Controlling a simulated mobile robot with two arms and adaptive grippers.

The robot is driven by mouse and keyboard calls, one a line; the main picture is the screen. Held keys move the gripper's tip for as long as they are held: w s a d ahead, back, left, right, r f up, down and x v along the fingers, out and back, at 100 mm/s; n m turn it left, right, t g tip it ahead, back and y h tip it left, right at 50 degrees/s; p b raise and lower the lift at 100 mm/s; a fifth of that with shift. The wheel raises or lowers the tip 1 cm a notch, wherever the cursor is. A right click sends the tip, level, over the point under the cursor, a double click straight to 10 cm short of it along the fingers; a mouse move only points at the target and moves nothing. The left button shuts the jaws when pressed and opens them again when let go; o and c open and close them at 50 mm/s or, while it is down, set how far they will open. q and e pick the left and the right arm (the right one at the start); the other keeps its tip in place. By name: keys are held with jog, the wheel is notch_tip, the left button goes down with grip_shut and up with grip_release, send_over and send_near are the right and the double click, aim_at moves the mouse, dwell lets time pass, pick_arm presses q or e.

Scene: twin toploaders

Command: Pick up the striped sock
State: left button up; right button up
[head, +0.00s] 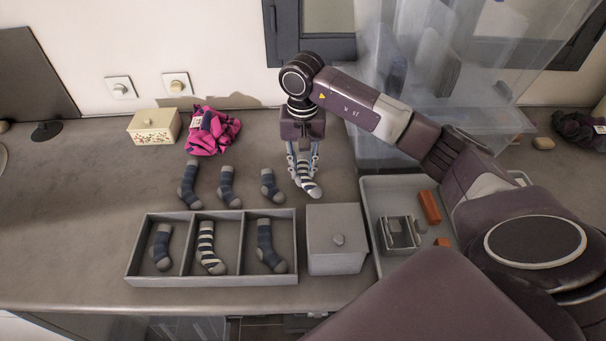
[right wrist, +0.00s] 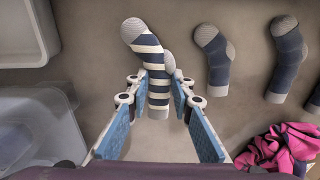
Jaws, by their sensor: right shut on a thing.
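A navy and cream striped sock (head: 310,186) with a grey toe is between the fingers of my right gripper (head: 303,166). In the right wrist view the striped sock (right wrist: 150,62) points away from my right gripper (right wrist: 157,98), its lower end between the blue pads. The gripper is shut on it; whether the sock is clear of the counter I cannot tell. Another striped sock (head: 207,240) lies in the middle compartment of the grey divided box (head: 210,280). My left gripper is not in view.
Several dark socks (head: 228,184) lie behind the divided box. A lidded grey box (head: 336,262) and a tray (head: 372,196) with orange blocks stand to its right. A pink cloth (head: 218,136), a cream box (head: 146,130) and clear bins (head: 385,140) are at the back.

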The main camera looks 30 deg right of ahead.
notch_tip(320, 180, up, 10)
jog(key=b, duration=0.2)
notch_tip(320, 180, up, 6)
jog(key=p, duration=0.1)
send_over(303, 171)
jog(key=shift+s+a+r, duration=0.1)
jog(key=shift+r, duration=0.8)
jog(key=shift+a, duration=0.1)
